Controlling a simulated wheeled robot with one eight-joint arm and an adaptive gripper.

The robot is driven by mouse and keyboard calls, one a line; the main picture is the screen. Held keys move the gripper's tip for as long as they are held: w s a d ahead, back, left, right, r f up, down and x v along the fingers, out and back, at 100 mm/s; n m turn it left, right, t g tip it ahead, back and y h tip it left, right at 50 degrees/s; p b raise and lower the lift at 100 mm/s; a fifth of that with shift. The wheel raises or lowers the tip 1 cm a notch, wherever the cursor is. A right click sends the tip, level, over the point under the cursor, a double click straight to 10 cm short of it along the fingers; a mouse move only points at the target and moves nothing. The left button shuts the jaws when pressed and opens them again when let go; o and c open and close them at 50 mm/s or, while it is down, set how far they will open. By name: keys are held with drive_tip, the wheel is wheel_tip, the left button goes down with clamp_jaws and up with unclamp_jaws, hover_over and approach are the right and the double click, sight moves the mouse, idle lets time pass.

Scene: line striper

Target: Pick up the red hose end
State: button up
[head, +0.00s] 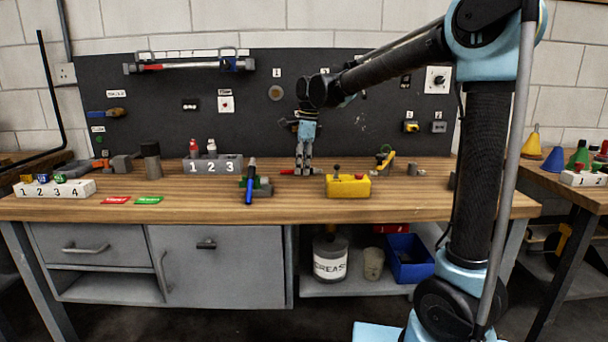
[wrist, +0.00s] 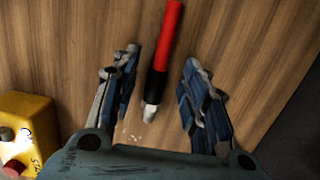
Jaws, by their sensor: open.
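The red hose end (wrist: 171,38) lies on the wooden bench in the wrist view. It is a red tube with a black collar and a pale metal tip. My gripper (wrist: 161,62) is open, with one finger on each side of the hose end. The black collar and tip lie between the fingers, nearer the left one, and I see no grip on it. In the head view my gripper (head: 303,172) points down at the bench. A short red part of the hose end (head: 287,172) shows just left of the fingers; the rest is hidden behind them.
A yellow button box (head: 348,187) stands right of my gripper; it also shows at the left of the wrist view (wrist: 27,122). A blue-handled tool (head: 250,184) and a numbered grey block (head: 213,166) are to the left. A dark pegboard (head: 330,110) stands behind.

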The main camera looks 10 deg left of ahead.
drive_tip(key=shift+f, duration=0.4)
clamp_jaws()
drive_tip(key=shift+r, duration=0.15)
